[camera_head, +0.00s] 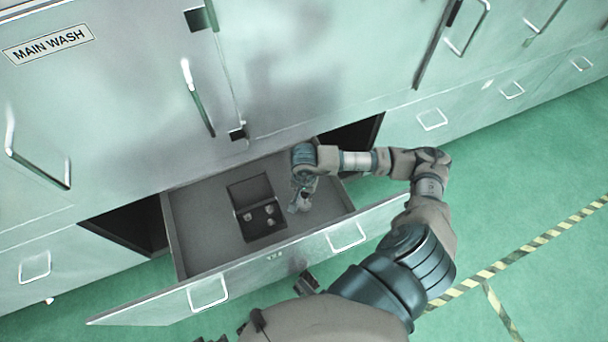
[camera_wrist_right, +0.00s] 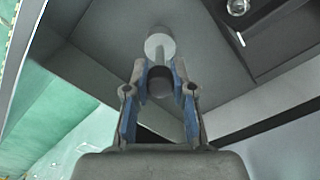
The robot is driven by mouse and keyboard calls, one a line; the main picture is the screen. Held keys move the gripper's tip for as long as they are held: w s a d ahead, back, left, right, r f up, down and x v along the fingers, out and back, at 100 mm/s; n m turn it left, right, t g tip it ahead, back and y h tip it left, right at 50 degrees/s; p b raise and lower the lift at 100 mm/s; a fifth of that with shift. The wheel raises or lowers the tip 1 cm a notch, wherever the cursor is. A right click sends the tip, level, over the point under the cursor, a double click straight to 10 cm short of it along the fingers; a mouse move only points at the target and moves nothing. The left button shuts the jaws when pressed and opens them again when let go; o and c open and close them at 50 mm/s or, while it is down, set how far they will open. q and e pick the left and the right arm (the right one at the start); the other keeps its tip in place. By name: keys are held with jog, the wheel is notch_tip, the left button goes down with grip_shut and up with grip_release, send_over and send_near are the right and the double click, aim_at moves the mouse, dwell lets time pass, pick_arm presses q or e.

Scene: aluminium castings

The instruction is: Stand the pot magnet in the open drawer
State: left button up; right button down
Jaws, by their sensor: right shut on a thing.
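My right gripper (camera_head: 301,203) is inside the open drawer (camera_head: 205,228), over the right part of its grey floor. In the wrist view, the right gripper (camera_wrist_right: 160,72) is shut on the pot magnet (camera_wrist_right: 159,44), a pale round disc with a stem between the blue-lined fingers. The disc points away from the gripper, toward the drawer floor. The magnet is small and pale at the fingertips in the head view (camera_head: 292,209). I cannot tell whether it touches the floor. My left gripper is not clearly visible.
A dark open case (camera_head: 262,222) holding several small metal pieces stands in the drawer, left of my right gripper. The drawer front (camera_head: 275,257) rises between my body and the drawer floor. Bare floor lies left of the case. Closed cabinet doors (camera_head: 110,110) stand behind.

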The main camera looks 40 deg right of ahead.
jog(key=w+d+f+b, duration=0.1)
jog(key=w+d+f, duration=0.3)
jog(key=w+d, duration=0.2)
jog(key=shift+w+d+f, duration=0.15)
jog(key=shift+w+f, duration=0.1)
jog(key=c, duration=1.3)
grip_release()
jog(key=shift+d+f, duration=0.1)
jog(key=shift+d, duration=0.15)
jog(key=o, duration=0.3)
jog(key=shift+d, duration=0.2)
jog(key=shift+d+f, duration=0.1)
jog(key=shift+d, duration=0.1)
pick_arm(q)
jog(key=shift+p+x, duration=0.75)
jog(key=shift+p, duration=0.05)
pick_arm(e)
jog(key=r, duration=0.8)
jog(key=a+r, duration=0.1)
jog(key=r, duration=0.3)
jog(key=shift+r, duration=0.3)
